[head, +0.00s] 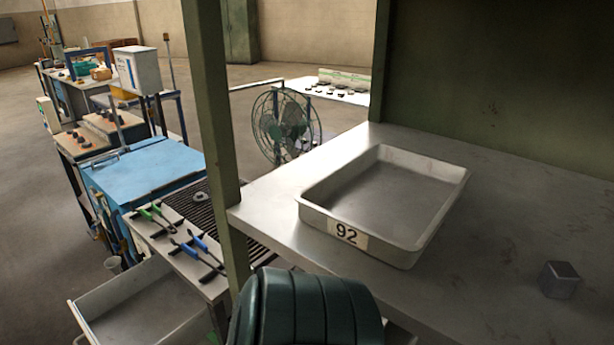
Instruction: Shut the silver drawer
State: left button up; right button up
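The silver drawer (140,305) is at the lower left of the head view. It stands pulled open below the bench that holds the pliers, and I look down into its empty-looking inside. Its near end runs out of the bottom of the picture. Neither of my grippers shows in this view, so I cannot see where they are relative to the drawer.
A rounded, ribbed dark green form fills the bottom centre; I cannot tell what it is. A green post (213,120) rises left of a metal table (540,215) bearing a tray marked 92 (385,205) and a small block (559,280). Pliers (200,250) lie above the drawer.

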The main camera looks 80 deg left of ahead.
aim_at(148, 304)
jog(key=k+l, duration=0.35)
jog(key=u, duration=4)
